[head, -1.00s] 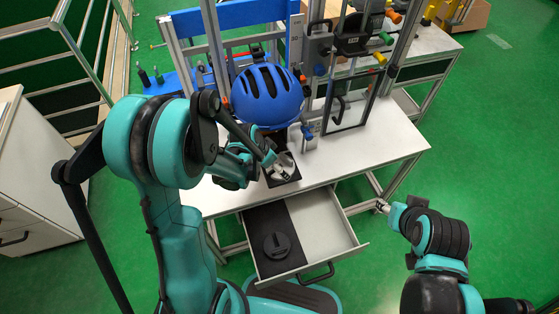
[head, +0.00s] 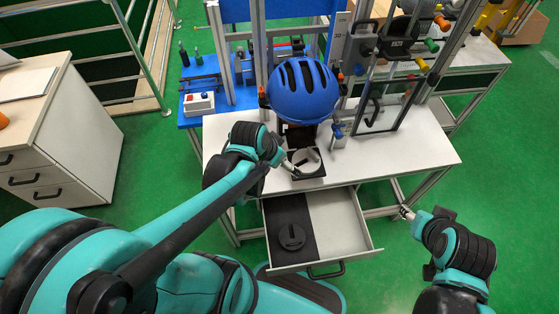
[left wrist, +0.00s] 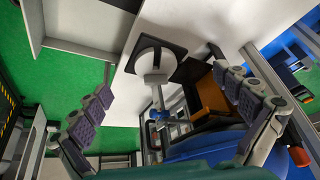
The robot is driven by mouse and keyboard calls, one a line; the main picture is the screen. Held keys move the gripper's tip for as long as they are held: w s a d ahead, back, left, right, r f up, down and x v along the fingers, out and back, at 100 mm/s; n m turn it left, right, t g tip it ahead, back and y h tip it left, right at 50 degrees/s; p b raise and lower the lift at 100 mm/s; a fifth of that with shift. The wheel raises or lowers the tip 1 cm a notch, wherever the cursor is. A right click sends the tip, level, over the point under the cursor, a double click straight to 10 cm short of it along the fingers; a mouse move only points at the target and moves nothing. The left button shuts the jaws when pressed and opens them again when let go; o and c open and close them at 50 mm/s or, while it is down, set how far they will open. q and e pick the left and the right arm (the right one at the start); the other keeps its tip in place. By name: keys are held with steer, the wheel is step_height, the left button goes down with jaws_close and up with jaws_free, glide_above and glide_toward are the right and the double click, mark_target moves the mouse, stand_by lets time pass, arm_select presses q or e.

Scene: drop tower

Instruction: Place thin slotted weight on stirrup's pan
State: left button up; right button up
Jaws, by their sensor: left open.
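A pale round disc (head: 308,160) lies on a black square plate (head: 312,175) at the table's front edge, under the blue helmet. In the left wrist view the disc (left wrist: 155,56) shows a narrow slot-like line, with a grey rod-like part (left wrist: 156,92) below it in the picture. I cannot tell whether this is the stirrup's pan or a weight on it. A dark slotted disc (head: 291,236) lies in the open drawer. My left gripper (head: 291,166) is open beside the pale disc; its spread fingers (left wrist: 163,82) hold nothing. My right gripper (head: 405,212) is right of the drawer, its jaws unclear.
The white tabletop (head: 415,155) is clear on the right. A white cabinet (head: 75,130) stands left.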

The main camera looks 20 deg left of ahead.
arm_select(q)
steer(key=s+d+r+n+t+y, duration=0.1)
steer(key=s+d+r+n+t, duration=0.1)
steer(key=s+r, duration=0.3)
step_height(320, 180, up, 3)
steer(key=shift+s+d+r+n, duration=0.2)
steer(key=shift+s+n, duration=0.1)
steer(key=shift+n, duration=0.4)
steer(key=shift+a, duration=0.1)
